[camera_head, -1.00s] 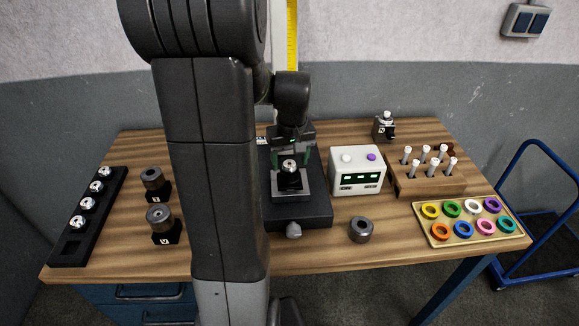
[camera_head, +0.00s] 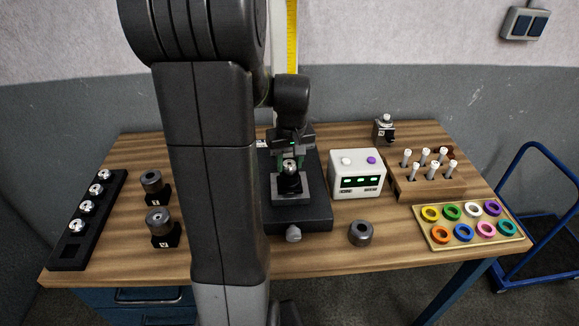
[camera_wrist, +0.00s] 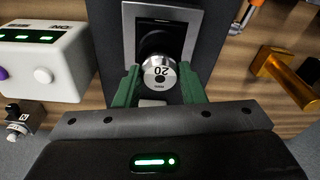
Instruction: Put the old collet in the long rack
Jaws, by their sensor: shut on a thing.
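The collet (camera_wrist: 159,74) is a silver disc marked "20" with a dark centre hole, held in my gripper. It also shows in the head view (camera_head: 290,166). My gripper (camera_wrist: 160,82) has green fingers, shut on the collet's two sides, over the dark machine (camera_head: 300,218) with its grey square plate. Whether the collet's lower part still touches its dark seat, I cannot tell. The long black rack (camera_head: 62,250) lies at the far left of the table. It holds silver collets in several sockets, and its nearest socket (camera_head: 71,254) is empty.
Two dark ring-shaped parts on black stands (camera_head: 163,240) are between rack and arm. A white box with green displays (camera_head: 357,173), a loose dark ring (camera_head: 361,232), a wooden pin block (camera_head: 428,187) and a tray of coloured rings (camera_head: 433,241) are to the right.

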